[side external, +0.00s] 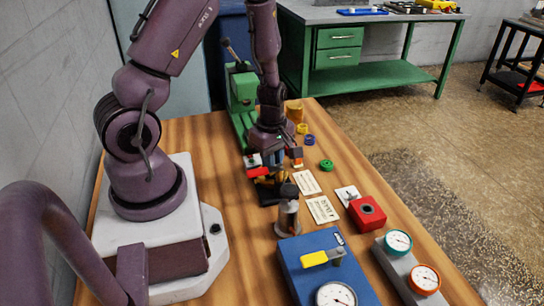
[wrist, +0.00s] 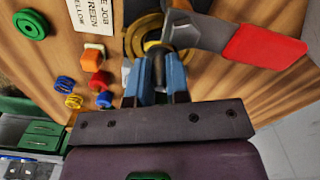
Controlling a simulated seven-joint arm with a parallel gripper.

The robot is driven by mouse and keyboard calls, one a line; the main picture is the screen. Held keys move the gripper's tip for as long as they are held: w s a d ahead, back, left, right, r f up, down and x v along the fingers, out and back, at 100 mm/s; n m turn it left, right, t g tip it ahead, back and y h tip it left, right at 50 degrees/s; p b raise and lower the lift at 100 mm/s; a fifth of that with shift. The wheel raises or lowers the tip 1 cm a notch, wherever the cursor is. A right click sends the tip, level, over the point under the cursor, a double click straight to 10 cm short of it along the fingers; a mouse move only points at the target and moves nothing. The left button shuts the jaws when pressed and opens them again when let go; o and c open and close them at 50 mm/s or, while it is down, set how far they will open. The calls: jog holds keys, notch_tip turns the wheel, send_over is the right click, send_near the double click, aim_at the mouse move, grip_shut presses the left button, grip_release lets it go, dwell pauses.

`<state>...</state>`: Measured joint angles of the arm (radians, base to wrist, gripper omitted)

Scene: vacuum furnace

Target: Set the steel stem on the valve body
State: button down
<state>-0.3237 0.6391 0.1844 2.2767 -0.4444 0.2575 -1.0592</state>
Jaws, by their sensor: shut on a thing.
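My gripper (side external: 277,165) is low over the wooden bench, pointing down. In the wrist view its two blue fingers (wrist: 156,82) are shut on a narrow grey piece, which looks like the steel stem (wrist: 158,62). Directly beyond the fingertips is a round brass part (wrist: 143,32), apparently the valve body, largely hidden behind the stem and fingers. I cannot tell whether the stem touches it. A grey metal piece with a red handle (wrist: 262,46) lies against the right side of the fingers; the red handle also shows in the side view (side external: 258,172).
A steel cylinder (side external: 289,218) stands in front of the gripper. Label cards (side external: 323,209), a red block (side external: 367,213), a green ring (side external: 327,165) and a blue box (side external: 325,268) occupy the right and front. A green machine (side external: 241,95) stands behind. Bare wood lies on the left.

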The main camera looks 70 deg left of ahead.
jog(key=shift+f, duration=0.5)
dwell(1.6)
jog(key=c, duration=0.6)
grip_release()
jog(key=shift+r, duration=0.1)
jog(key=shift+r, duration=3.65)
